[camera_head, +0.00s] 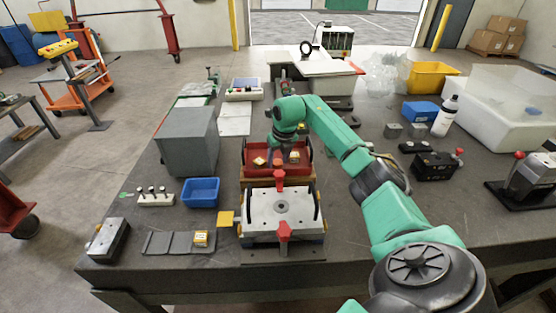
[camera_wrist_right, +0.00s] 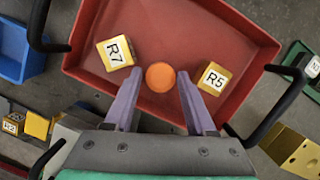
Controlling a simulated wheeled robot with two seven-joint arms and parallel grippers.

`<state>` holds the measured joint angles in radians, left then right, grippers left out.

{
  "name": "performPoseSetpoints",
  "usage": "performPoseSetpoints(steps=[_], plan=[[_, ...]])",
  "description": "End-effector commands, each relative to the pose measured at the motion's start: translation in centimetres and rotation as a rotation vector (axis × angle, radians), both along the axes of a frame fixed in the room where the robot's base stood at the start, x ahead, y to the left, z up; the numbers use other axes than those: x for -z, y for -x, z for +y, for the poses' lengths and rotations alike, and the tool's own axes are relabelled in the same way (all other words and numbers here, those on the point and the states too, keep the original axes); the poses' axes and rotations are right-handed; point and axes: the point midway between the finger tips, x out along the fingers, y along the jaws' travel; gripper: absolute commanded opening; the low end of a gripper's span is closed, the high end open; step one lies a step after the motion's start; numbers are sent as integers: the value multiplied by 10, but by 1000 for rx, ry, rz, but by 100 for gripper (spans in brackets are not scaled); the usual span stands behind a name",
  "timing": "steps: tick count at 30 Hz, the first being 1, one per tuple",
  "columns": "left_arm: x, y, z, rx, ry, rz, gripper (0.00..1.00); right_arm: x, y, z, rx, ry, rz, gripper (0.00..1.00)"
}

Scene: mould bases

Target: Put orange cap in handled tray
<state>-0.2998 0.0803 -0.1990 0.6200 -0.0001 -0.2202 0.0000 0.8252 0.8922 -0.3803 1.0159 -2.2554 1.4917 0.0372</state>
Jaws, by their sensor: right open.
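The handled tray is a red tray (camera_head: 260,145) with black handles at its two ends, at the middle of the bench; it fills much of the right wrist view (camera_wrist_right: 230,60). The orange cap (camera_wrist_right: 160,77) is round and appears to lie on the tray's floor. My right gripper (camera_head: 279,160) is over the tray, pointing down. In the right wrist view its fingers (camera_wrist_right: 160,76) are spread apart, with the cap between their tips and gaps on both sides. My left gripper is not in view.
Two yellow blocks, R7 (camera_wrist_right: 115,53) and R5 (camera_wrist_right: 214,78), lie in the tray on either side of the cap. A mould base (camera_head: 258,220) with red clamps stands in front of the tray. A blue bin (camera_head: 200,193) and grey box (camera_head: 187,140) stand left.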

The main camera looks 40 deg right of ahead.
Motion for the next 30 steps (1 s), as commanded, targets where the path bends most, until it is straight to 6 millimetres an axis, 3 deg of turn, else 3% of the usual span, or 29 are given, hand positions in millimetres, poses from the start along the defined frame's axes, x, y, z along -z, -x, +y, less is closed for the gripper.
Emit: performPoseSetpoints(steps=[5,12,15,26,30], plan=[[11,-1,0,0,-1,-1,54,-31,8,1,-1,5,-6,56],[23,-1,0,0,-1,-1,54,-95,24,6,-1,2,-7,56],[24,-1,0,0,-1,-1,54,-109,29,7,-1,0,-3,56],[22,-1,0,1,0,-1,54,-117,31,7,0,0,-1,56],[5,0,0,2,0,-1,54,-133,31,7,0,0,-1,56]])
